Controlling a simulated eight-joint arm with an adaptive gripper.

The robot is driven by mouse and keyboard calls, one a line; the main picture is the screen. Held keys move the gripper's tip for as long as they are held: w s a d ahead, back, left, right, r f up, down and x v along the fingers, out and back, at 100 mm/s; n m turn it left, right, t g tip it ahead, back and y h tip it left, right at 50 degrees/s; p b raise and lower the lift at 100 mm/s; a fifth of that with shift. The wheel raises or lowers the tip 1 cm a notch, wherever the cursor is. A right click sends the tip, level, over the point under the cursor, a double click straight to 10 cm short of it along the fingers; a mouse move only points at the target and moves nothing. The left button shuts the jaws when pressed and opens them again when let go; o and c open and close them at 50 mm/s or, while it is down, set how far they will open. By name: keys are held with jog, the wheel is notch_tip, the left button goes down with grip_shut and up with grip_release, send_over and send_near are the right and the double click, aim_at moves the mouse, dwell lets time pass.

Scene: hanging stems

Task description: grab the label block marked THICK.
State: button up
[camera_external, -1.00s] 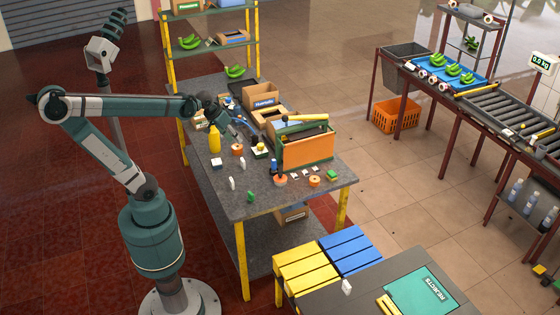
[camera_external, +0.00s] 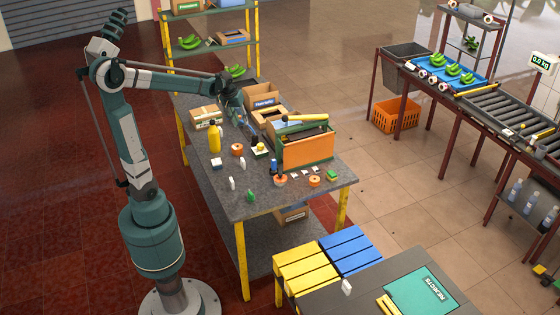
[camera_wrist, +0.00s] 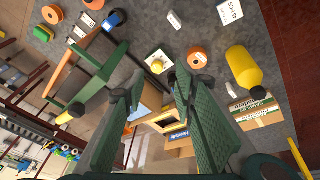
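No block with a readable THICK marking shows in either view; the lettering is too small or hidden. My gripper (camera_external: 246,124) is above the worktable, behind the toolbox and near the cardboard boxes. In the wrist view its two green fingers (camera_wrist: 155,86) are spread apart with nothing between them. Beyond the fingertips is a pale base with a yellow knob (camera_wrist: 158,62). A white printed piece (camera_wrist: 230,12) lies near the top of the wrist view. A small green block (camera_external: 332,175) stands near the table's right edge, and another green piece (camera_external: 250,195) is at the front.
The orange and green toolbox (camera_external: 305,147) stands on the right of the worktable. A yellow bottle (camera_external: 214,138) and orange roll (camera_external: 237,149) stand left of the gripper. Cardboard boxes (camera_external: 262,98) are at the back.

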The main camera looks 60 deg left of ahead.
jog(key=w+a+f+n+g, duration=0.15)
jog(key=a+f, duration=0.25)
jog(key=a, duration=0.6)
jog(key=n+g+h, duration=0.2)
jog(key=n, duration=0.6)
send_over(220, 128)
jog(key=f, duration=1.2)
jog(key=d+f, duration=0.1)
jog(key=f, duration=0.5)
jog(key=shift+w, duration=0.15)
jog(key=shift+s+a+f, duration=0.2)
jog(key=shift+a+f, duration=0.1)
jog(key=shift+a, duration=0.1)
jog(key=shift+f+b, duration=0.3)
jog(key=shift+f, duration=1)
